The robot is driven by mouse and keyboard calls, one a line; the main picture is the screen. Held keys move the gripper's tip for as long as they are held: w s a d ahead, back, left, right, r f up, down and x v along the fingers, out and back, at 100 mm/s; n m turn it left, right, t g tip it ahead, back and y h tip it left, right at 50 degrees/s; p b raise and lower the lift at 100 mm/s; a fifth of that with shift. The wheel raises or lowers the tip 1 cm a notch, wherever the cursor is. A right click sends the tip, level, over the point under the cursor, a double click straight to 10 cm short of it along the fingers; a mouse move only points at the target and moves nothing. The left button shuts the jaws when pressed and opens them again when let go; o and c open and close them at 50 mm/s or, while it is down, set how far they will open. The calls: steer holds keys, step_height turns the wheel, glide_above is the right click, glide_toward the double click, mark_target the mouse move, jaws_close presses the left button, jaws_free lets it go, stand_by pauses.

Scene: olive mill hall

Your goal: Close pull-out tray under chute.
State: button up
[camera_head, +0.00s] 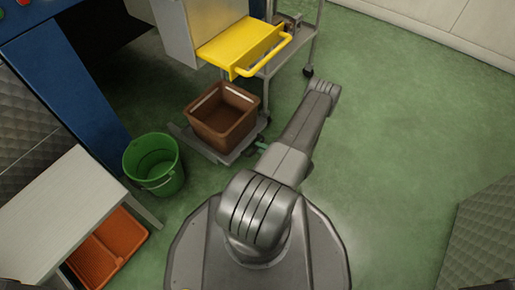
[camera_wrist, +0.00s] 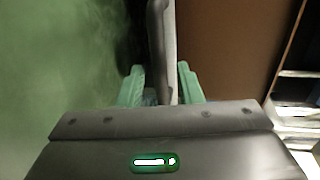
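The grey pull-out tray (camera_head: 240,153) sticks out low down, below the yellow chute-like part (camera_head: 236,47). A brown crate (camera_head: 222,118) stands on it. My gripper (camera_head: 261,147) is low at the tray's front right edge, partly hidden by my arm. In the wrist view, my gripper (camera_wrist: 160,83) has its green fingers on either side of a long grey edge (camera_wrist: 161,45), apparently the tray's front. A narrow gap shows on the left of that edge, so the fingers look open around it. The brown crate's wall (camera_wrist: 220,50) is just to the right.
A green bucket (camera_head: 153,165) stands on the floor left of the tray. A light table (camera_head: 60,215) with an orange bin (camera_head: 105,250) below is at the lower left. A wheeled metal cart (camera_head: 300,45) stands behind. The green floor on the right is clear.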

steer(key=shift+x, duration=1.25)
jaws_close()
